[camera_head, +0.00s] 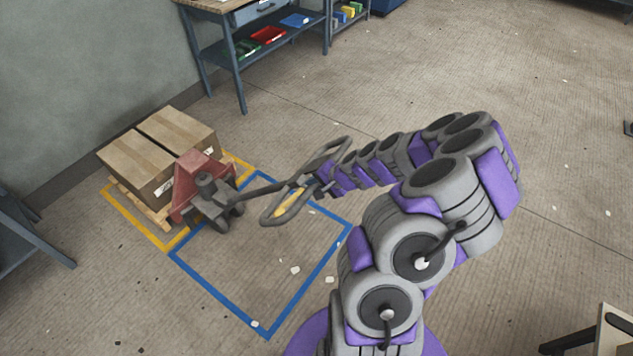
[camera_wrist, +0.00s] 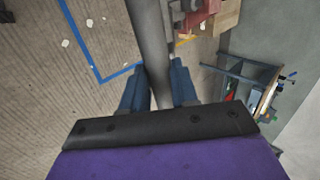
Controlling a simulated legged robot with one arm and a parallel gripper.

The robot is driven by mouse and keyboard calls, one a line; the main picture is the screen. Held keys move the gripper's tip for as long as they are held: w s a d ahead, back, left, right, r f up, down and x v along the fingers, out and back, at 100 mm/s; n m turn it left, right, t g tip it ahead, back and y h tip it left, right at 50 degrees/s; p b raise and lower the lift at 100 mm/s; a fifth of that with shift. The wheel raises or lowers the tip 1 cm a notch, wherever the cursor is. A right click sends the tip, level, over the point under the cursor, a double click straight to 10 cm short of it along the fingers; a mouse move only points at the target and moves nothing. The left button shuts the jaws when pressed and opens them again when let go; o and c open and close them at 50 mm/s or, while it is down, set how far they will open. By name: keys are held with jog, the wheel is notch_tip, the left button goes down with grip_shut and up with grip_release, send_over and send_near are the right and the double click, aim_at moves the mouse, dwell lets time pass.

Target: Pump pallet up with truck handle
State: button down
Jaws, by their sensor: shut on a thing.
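A red pallet truck (camera_head: 198,178) stands against a wooden pallet (camera_head: 140,203) that carries two cardboard boxes (camera_head: 160,152). Its grey handle shaft (camera_head: 258,191) slants from the truck toward me and ends in a looped grip (camera_head: 287,206). My gripper (camera_head: 326,181) is at the handle loop in the head view. In the wrist view my gripper's two blue fingers (camera_wrist: 157,84) are on either side of a grey bar of the handle (camera_wrist: 150,45) and shut on it. The forks are hidden under the load.
A yellow floor outline (camera_head: 118,206) surrounds the pallet, and a blue outline (camera_head: 216,286) lies in front of it. A workbench (camera_head: 237,60) with coloured bins stands at the back. Another table (camera_head: 30,235) is at the left edge. Open floor lies to the right.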

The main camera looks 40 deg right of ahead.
jog(key=shift+a+f, duration=0.1)
jog(key=shift+a, duration=0.25)
jog(key=c, duration=0.9)
grip_release()
jog(key=shift+a, duration=0.15)
jog(key=shift+o, duration=0.2)
jog(key=shift+d, duration=0.3)
jog(key=shift+d+r, duration=0.15)
jog(key=shift+r, duration=0.1)
jog(key=p+v, duration=0.3)
jog(key=v, duration=1.4)
jog(key=shift+w, duration=0.1)
